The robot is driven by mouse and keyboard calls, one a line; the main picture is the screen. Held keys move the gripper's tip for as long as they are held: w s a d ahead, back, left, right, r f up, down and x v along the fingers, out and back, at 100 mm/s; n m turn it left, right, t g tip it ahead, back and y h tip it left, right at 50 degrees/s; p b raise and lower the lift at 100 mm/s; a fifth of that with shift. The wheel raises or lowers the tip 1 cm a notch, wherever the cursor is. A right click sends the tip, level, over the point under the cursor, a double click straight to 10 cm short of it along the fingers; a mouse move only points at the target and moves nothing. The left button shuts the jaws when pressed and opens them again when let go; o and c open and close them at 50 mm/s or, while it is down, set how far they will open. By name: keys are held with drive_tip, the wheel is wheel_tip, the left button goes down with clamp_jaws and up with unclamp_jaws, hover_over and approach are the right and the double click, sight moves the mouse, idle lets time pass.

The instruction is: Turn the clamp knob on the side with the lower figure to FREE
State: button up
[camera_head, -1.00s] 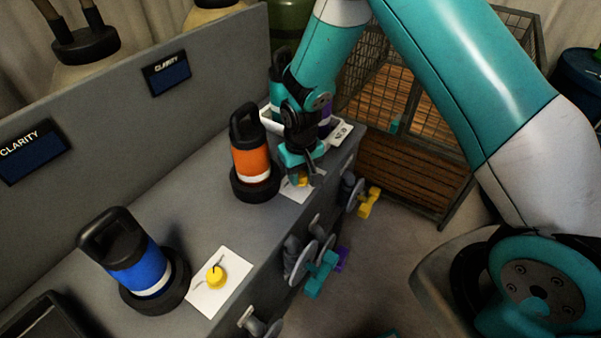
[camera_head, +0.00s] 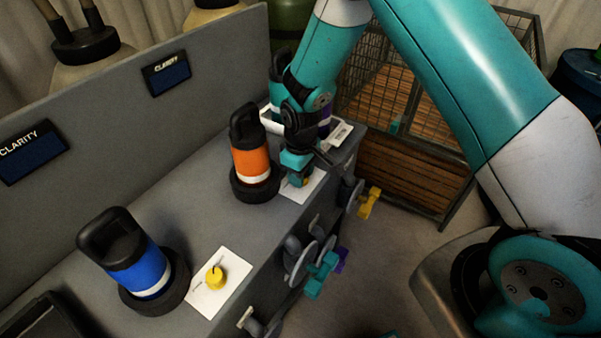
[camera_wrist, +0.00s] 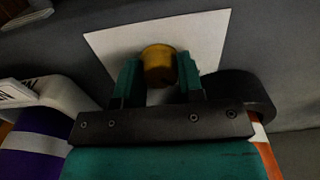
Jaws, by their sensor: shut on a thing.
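The far yellow clamp knob (camera_wrist: 157,65) sits on a white card (camera_wrist: 104,43) beside the orange canister (camera_head: 250,160). My gripper (camera_wrist: 158,76) points down at it, with the teal fingers on either side, shut on the knob. In the head view the gripper hides most of this knob. The near yellow knob (camera_head: 215,277) stands free on another white card (camera_head: 234,262) beside the blue canister (camera_head: 138,268). Two dark displays headed CLARITY, one far (camera_head: 168,78) and one near (camera_head: 32,155), are on the grey panel. I cannot read any figures on them.
A purple-banded canister (camera_wrist: 35,142) and a white tray (camera_head: 270,121) stand beyond the knob. Valve handles, teal (camera_head: 322,275) and yellow (camera_head: 369,203), stick out from the bench front. A mesh cage (camera_head: 420,80) stands behind.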

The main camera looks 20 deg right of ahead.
idle(0.3)
drive_tip(key=o, duration=0.9)
wheel_tip(320, 180, up, 17)
drive_tip(key=shift+r+b, duration=0.2)
drive_tip(key=shift+b, duration=0.3)
